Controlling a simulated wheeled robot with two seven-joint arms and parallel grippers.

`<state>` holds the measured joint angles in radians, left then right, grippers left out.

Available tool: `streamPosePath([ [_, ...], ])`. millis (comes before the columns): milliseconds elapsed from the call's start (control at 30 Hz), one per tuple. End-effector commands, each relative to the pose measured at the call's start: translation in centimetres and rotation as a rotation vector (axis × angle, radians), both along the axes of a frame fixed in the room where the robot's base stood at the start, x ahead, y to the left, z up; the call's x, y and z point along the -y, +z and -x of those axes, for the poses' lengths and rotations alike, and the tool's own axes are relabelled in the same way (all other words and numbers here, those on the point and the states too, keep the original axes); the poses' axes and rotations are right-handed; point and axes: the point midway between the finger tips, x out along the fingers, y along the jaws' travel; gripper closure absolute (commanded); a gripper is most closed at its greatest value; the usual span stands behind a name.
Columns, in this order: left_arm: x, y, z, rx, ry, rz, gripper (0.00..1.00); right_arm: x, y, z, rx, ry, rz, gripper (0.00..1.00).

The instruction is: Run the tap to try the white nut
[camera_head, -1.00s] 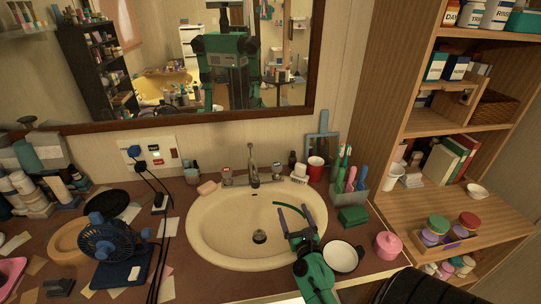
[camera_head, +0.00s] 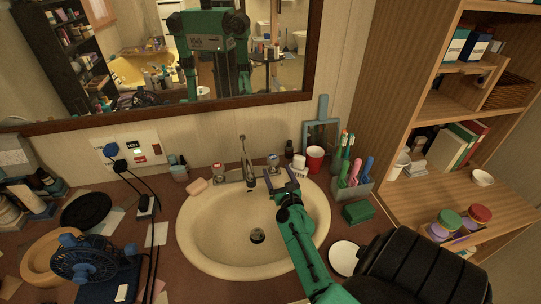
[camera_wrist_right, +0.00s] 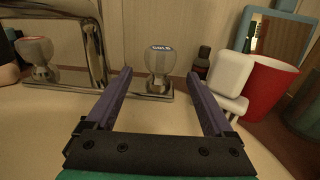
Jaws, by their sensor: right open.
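The tap has a tall chrome spout (camera_head: 246,160) at the back of the cream basin (camera_head: 205,246). Its cold handle (camera_head: 273,161), a clear knob with a blue top, stands right of the spout; the hot handle (camera_head: 218,172), with a red top, stands left. My right gripper (camera_head: 281,177) is open just in front of the cold handle. In the right wrist view, the cold knob (camera_wrist_right: 158,62) shows between and beyond the two purple fingers (camera_wrist_right: 157,82), with nothing held. I cannot make out a white nut. My left gripper is not in view.
Right of the cold handle stand a white bottle (camera_wrist_right: 234,74) and a red cup (camera_head: 315,159), close to the right finger's side. A toothbrush holder (camera_head: 350,187) and green box (camera_head: 358,212) lie farther right. A soap bar (camera_head: 197,187) and blue fan (camera_head: 85,262) are left.

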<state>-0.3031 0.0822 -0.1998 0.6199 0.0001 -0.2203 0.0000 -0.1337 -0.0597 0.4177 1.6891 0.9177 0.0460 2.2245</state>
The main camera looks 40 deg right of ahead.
Motion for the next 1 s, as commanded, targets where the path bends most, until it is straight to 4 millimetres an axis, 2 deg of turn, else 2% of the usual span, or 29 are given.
streamPosePath([
  [100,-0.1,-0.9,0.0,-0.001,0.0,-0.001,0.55,1.5,-0.1,-3.1,0.005,-0.001,-0.001,0.13],
  [300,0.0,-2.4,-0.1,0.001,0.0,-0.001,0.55,3.3,-0.3,-6.7,0.002,0.0,0.001,0.13],
  [433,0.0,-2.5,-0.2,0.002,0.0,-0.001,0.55,3.8,-0.1,-7.7,0.001,0.0,0.0,0.13],
  [667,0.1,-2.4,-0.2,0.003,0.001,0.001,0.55,3.8,0.0,-7.7,0.0,0.0,0.0,0.13],
  [800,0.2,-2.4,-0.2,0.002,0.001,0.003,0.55,3.8,0.0,-7.7,0.0,0.0,0.0,0.67],
  [900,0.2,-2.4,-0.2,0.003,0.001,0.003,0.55,3.8,0.0,-7.7,0.0,0.0,0.0,0.99],
  [1000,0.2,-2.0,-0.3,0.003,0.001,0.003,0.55,3.8,0.2,-7.7,0.003,-0.019,-0.003,0.99],
])
